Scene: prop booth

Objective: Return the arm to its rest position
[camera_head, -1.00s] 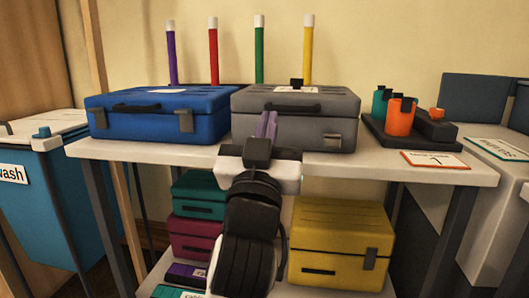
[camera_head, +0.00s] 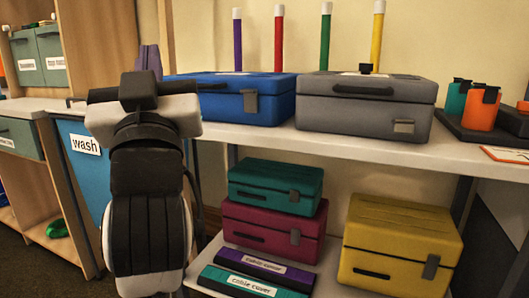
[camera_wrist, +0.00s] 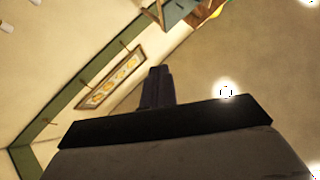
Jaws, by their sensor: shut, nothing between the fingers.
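My gripper (camera_head: 148,60) is at the left in the head view, raised and pointing away from me, above the wash bin and left of the blue case. Its purple-grey fingers are together with nothing between them. In the wrist view the closed fingers (camera_wrist: 157,88) stick up over the dark gripper body, with wall and ceiling behind them. My arm hides part of the wash bin and the left end of the table.
A white table (camera_head: 330,147) bears a blue case (camera_head: 225,100), a grey case (camera_head: 360,105) and orange and teal containers (camera_head: 480,108). Teal, magenta and yellow cases (camera_head: 400,240) stand on the shelf below. A blue wash bin (camera_head: 82,165) and a wooden cabinet (camera_head: 60,235) are at left.

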